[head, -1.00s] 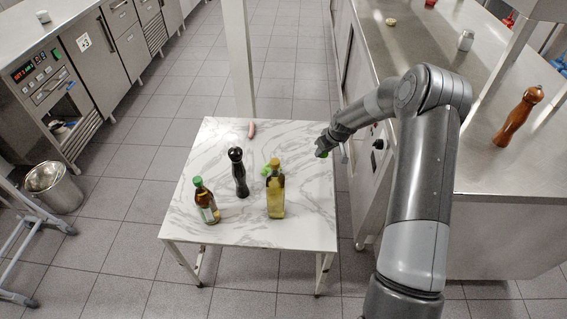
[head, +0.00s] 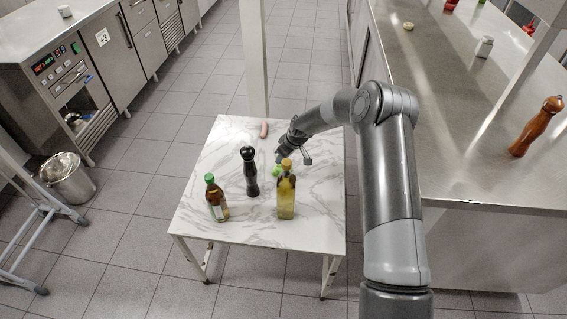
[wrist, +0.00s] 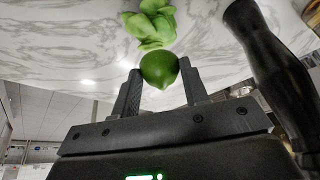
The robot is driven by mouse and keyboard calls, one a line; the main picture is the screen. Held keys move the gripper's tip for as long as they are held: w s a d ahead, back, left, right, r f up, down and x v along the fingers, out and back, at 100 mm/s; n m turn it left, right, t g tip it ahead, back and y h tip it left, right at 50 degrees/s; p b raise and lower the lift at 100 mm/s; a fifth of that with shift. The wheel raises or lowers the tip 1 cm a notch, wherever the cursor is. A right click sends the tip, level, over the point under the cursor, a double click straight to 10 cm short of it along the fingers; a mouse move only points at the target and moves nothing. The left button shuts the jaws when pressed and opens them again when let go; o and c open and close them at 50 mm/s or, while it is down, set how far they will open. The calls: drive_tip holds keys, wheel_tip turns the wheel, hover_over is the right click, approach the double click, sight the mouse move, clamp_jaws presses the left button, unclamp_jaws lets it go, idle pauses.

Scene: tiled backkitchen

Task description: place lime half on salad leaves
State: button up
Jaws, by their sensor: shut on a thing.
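My gripper (wrist: 160,88) is shut on a green lime half (wrist: 159,68), which shows between its fingertips in the wrist view. The bright green salad leaves (wrist: 150,22) lie on the marble table just beyond the lime in that view. In the head view the leaves (head: 276,171) show as a small green patch, partly hidden behind the oil bottle. My gripper (head: 281,158) is just behind and above them there. I cannot tell how high the lime is above the leaves.
On the marble table (head: 255,228) stand a black pepper mill (head: 250,172), a yellow oil bottle (head: 286,195) and a brown bottle with a green cap (head: 216,200). A sausage-like item (head: 264,130) lies at the back. The steel counter (head: 440,100) is to the right.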

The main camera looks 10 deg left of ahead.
drive_tip(key=shift+a+f, duration=0.1)
drive_tip(key=shift+f, duration=1.9)
drive_tip(key=o, duration=1)
drive_tip(key=shift+f, duration=0.15)
drive_tip(key=shift+c, duration=0.2)
drive_tip(key=v, duration=1.2)
drive_tip(key=shift+r, duration=0.25)
